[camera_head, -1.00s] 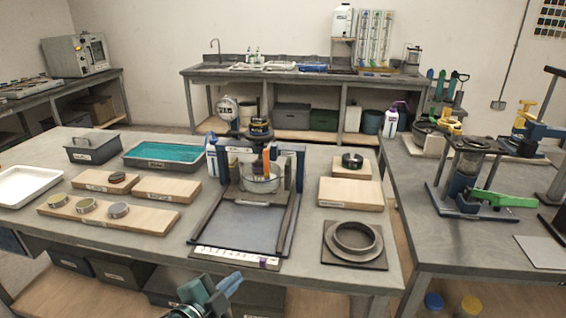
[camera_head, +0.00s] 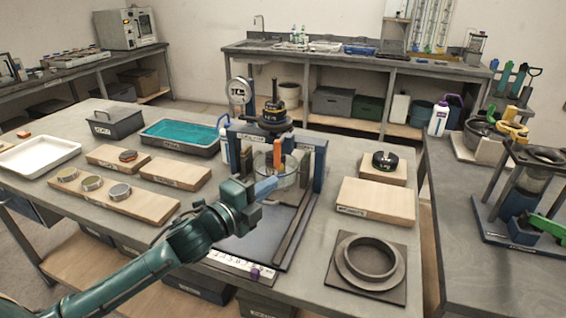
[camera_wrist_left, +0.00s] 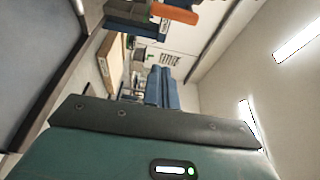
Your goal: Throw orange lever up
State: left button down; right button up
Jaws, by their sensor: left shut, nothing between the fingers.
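The orange lever (camera_head: 278,151) hangs upright on the front of the press-like device (camera_head: 313,160) on the middle table, in front of a clear round vessel. In the left wrist view the orange lever (camera_wrist_left: 178,14) shows at the top, lying sideways in the picture. My left gripper (camera_head: 266,187) is shut and empty. Its blue fingertips are just below and in front of the lever in the head view, with a gap between them. The blue fingers also show in the left wrist view (camera_wrist_left: 160,88), apart from the lever. My right gripper is not seen.
The device's frame has side posts and a dark base plate, partly hidden by my left arm. Wooden blocks (camera_head: 375,202) and a ring on a square plate (camera_head: 368,264) stand at right. A teal tray (camera_head: 180,137) is at left. A green lever (camera_head: 546,226) is on the right table.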

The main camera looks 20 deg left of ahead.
pick_arm(q)
jog(key=p+x, duration=0.1)
jog(key=x, duration=0.9)
jog(key=a+p, duration=0.1)
jog(key=a, duration=0.3)
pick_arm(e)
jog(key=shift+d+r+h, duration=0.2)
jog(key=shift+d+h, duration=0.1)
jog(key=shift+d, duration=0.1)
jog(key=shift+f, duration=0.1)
pick_arm(q)
jog(key=shift+w+d, duration=0.1)
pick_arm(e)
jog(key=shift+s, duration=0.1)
pick_arm(q)
jog(key=shift+m+p, duration=0.3)
jog(key=shift+m, duration=0.1)
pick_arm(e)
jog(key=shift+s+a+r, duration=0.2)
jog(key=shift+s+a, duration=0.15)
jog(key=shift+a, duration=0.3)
